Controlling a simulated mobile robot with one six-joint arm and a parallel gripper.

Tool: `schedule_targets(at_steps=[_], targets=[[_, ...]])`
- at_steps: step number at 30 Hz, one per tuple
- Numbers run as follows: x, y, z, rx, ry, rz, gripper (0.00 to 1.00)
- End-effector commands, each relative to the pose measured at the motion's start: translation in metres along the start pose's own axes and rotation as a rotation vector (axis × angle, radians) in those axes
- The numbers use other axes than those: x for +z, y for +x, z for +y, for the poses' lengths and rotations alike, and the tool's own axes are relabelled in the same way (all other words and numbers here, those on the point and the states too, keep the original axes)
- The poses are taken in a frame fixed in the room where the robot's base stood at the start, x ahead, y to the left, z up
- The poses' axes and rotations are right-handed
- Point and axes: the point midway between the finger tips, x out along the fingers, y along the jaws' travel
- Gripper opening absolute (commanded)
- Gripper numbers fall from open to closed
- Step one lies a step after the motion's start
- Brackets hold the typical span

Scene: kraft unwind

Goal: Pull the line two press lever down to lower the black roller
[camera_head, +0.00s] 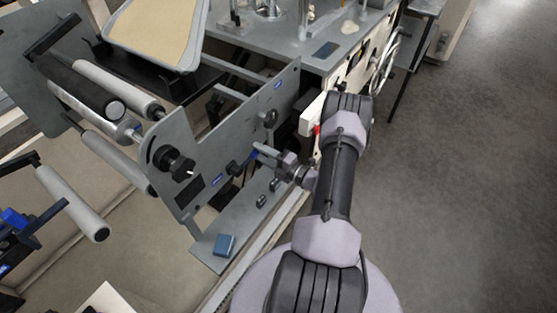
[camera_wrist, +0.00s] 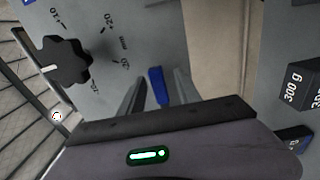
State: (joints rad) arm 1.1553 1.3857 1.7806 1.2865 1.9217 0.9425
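My gripper (camera_wrist: 158,88) reaches the grey side plate of the machine. Its two fingers are apart. The blue handle (camera_wrist: 158,87) of a lever lies between them in the wrist view, with a gap visible on either side. In the head view the blue handle (camera_head: 256,154) shows at my fingertips, and the lever's black part (camera_head: 239,168) extends to its lower left. The black roller (camera_head: 80,90) is at the upper left among grey rollers. Which line the lever belongs to cannot be read.
A black knob (camera_wrist: 65,62) with a millimetre dial is left of the lever. Dark blocks (camera_wrist: 297,86), one marked 300 g, lie at the right. A blue block (camera_head: 225,245) sits on the lower ledge. Another black knob (camera_head: 174,160) protrudes from the plate. Open floor (camera_head: 470,180) lies right of my arm.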

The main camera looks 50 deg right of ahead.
Motion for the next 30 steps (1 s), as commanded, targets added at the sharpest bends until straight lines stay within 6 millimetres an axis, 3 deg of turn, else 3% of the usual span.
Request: schedule_targets(at_steps=[9, 15, 21, 30], targets=[[0.001, -0.096, 0.004, 0.000, 0.001, -0.009, 0.40], [0.000, -0.144, 0.002, 0.000, 0.000, -0.004, 0.40], [-0.001, -0.160, 0.001, 0.000, 0.001, -0.001, 0.40], [-0.001, -0.160, 0.000, 0.000, 0.000, -0.001, 0.40]])
